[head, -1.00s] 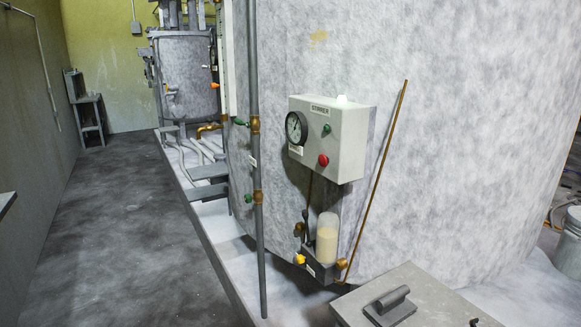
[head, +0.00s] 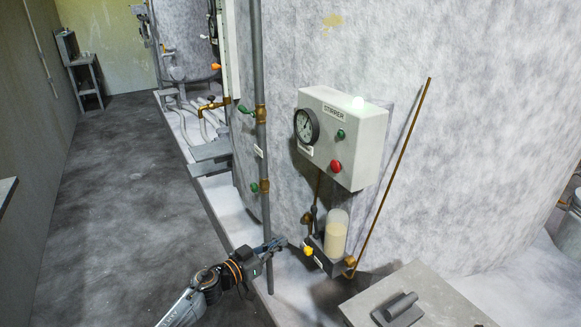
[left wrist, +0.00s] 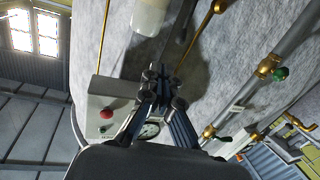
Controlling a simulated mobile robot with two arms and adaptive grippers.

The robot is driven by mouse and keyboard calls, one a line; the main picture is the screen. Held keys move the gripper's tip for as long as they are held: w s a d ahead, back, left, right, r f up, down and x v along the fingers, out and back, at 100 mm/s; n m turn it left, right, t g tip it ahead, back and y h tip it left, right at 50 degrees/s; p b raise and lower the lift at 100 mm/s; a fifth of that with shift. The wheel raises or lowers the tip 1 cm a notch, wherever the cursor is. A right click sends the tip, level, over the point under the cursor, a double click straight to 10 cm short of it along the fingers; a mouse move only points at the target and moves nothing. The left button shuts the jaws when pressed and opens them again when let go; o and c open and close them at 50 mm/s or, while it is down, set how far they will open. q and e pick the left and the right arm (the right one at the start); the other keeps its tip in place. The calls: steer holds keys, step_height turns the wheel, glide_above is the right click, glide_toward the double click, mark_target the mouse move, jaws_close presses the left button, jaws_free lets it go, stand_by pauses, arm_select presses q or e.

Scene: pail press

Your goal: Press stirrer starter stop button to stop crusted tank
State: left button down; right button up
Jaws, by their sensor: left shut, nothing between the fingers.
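The grey STIRRER starter box (head: 366,143) is fixed to the large frosted tank (head: 450,60). A red button (head: 336,166) sits low on its front, with a green button (head: 341,134) above it and a round gauge (head: 306,126) to the left. My left gripper (head: 279,243) is shut and empty, below and left of the box, apart from the buttons. My right gripper is not visible.
A vertical grey pipe (head: 261,180) with green-handled valves stands near my left gripper. A cream-filled sight glass (head: 335,235) and a slanted brown rod (head: 395,170) are below and right of the box. A grey lidded surface (head: 440,300) is at front right.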

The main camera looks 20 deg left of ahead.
mark_target(333, 167)
arm_select(q)
steer(key=d+r+m+g+h+p, duration=0.1)
steer(key=d+r+m+h+p, duration=0.1)
steer(key=r, duration=0.9)
steer(key=d+r+m+g+h+p, duration=0.1)
steer(key=d+r+m+h, duration=0.1)
steer(key=r, duration=0.8)
steer(key=x, duration=0.2)
steer(key=b+x, duration=0.1)
steer(key=x, duration=0.1)
steer(key=r+x, duration=0.1)
steer(key=x, duration=0.2)
steer(key=shift+a, duration=0.1)
steer(key=shift+w+d, duration=0.25)
steer(key=shift+w, duration=0.15)
steer(key=shift+f, duration=0.1)
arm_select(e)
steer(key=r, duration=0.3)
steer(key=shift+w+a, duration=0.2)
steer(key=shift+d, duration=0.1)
arm_select(q)
steer(key=shift+w+d, duration=0.1)
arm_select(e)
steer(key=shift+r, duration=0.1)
